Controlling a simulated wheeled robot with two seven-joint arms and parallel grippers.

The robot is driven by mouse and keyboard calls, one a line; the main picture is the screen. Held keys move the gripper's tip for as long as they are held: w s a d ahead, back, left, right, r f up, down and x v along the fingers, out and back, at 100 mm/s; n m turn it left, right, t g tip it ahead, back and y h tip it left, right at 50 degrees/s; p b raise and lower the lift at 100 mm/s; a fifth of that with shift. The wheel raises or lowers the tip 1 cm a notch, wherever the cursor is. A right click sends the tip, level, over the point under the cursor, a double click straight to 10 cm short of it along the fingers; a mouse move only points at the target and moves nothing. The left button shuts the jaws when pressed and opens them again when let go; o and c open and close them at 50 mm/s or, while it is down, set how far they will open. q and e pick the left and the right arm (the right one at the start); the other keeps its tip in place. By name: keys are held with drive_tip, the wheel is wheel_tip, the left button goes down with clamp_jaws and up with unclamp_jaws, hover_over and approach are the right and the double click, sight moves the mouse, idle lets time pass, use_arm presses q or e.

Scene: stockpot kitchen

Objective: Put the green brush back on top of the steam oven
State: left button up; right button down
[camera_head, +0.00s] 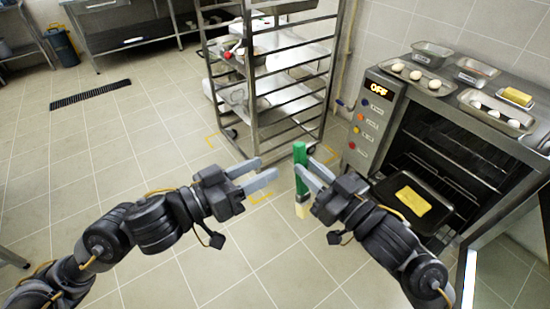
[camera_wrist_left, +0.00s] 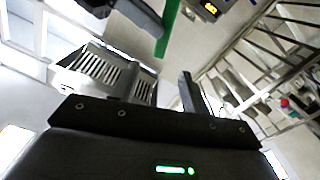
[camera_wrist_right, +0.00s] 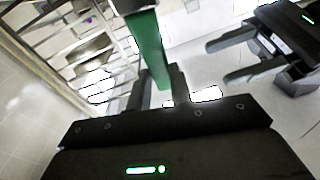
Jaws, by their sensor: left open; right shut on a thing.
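The green brush (camera_head: 300,166) hangs upright with its pale bristles down, between the fingers of my right gripper (camera_head: 311,174). It shows large in the right wrist view (camera_wrist_right: 148,45) and partly at the top of the left wrist view (camera_wrist_left: 168,28). My right gripper is shut on it, in the air in front of the oven. My left gripper (camera_head: 263,172) is open and empty, just left of the brush and apart from it. The steam oven (camera_head: 374,112) stands at the right, its display reading OFF. Several metal trays (camera_head: 431,54) rest on its top.
The oven door (camera_head: 505,250) is open; a dark tray with a yellow slab (camera_head: 413,201) sits inside. A yellow sponge-like block (camera_head: 517,97) lies in a tray on the oven top. A wheeled rack (camera_head: 251,95) stands behind the grippers.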

sight(295, 152)
use_arm(q)
drive_tip(key=x, duration=1.1)
drive_tip(key=shift+w+d, duration=0.2)
drive_tip(key=shift+d, duration=0.15)
clamp_jaws()
use_arm(e)
drive_tip(key=c, duration=1.2)
unclamp_jaws()
